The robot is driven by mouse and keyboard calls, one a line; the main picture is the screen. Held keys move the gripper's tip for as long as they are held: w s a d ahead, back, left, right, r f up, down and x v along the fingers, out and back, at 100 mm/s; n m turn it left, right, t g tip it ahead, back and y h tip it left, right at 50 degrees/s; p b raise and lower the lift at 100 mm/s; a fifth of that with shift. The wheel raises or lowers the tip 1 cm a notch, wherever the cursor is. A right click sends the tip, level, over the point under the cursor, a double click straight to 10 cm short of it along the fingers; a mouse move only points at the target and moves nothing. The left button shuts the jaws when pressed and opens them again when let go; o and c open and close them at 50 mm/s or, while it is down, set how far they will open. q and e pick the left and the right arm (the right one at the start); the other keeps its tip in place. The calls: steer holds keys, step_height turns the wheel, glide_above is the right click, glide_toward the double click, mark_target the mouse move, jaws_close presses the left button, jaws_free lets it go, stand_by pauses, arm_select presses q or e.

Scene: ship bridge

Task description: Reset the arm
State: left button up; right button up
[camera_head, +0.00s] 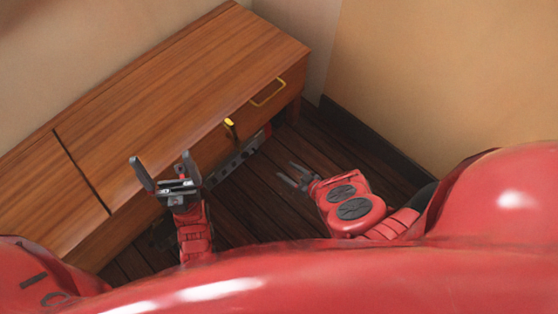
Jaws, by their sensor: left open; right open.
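My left gripper (164,165) is open and empty. It points up in the picture, and its fingers overlap the front edge of the wooden cabinet; I cannot tell whether they touch it. My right gripper (286,174) is open and empty. It points left, over the dark floor and apart from the cabinet. My red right forearm, with two dark round covers, lies to the lower right.
A long brown wooden cabinet (185,85) runs diagonally along the wall. A drawer at its right end has a yellow handle (268,93), and a small yellow part (229,122) is left of it. Dark plank floor (315,140) is clear beside the cabinet. A beige wall (450,70) stands right.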

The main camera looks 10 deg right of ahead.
steer(key=shift+s+d+r, duration=0.2)
steer(key=shift+s+d, duration=0.1)
steer(key=shift+s, duration=0.1)
stand_by(0.3)
